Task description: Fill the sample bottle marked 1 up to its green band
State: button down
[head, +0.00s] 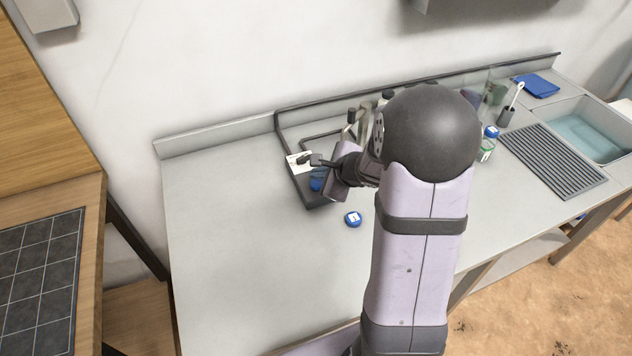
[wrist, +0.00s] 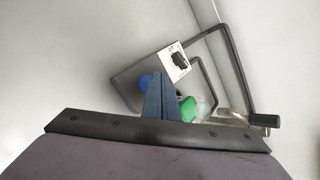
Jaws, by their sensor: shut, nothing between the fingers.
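My gripper (head: 316,160) is over the left end of the manifold, close to a white plate with a black switch-like part (head: 297,161). In the wrist view its fingers (wrist: 160,82) are together and empty, below that plate (wrist: 173,64). A blue round thing (wrist: 148,83) shows beside the fingers, and a green part (wrist: 187,109) with a clear rounded piece lies right of them. I cannot tell whether these belong to the sample bottle. A blue cap with a white label (head: 353,219) lies on the bench; its mark looks like a 1. No fill level is visible.
The manifold's dark frame (head: 283,140) and taps stand along the back, partly behind my arm. A blue-capped bottle (head: 488,146), a drain grate (head: 555,160), a sink (head: 590,135) and a blue cloth (head: 537,86) are at right. The bench's left part is clear.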

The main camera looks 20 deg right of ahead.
aim_at(319, 186)
jog(key=shift+r+p, duration=1.9)
jog(key=shift+r, duration=0.6)
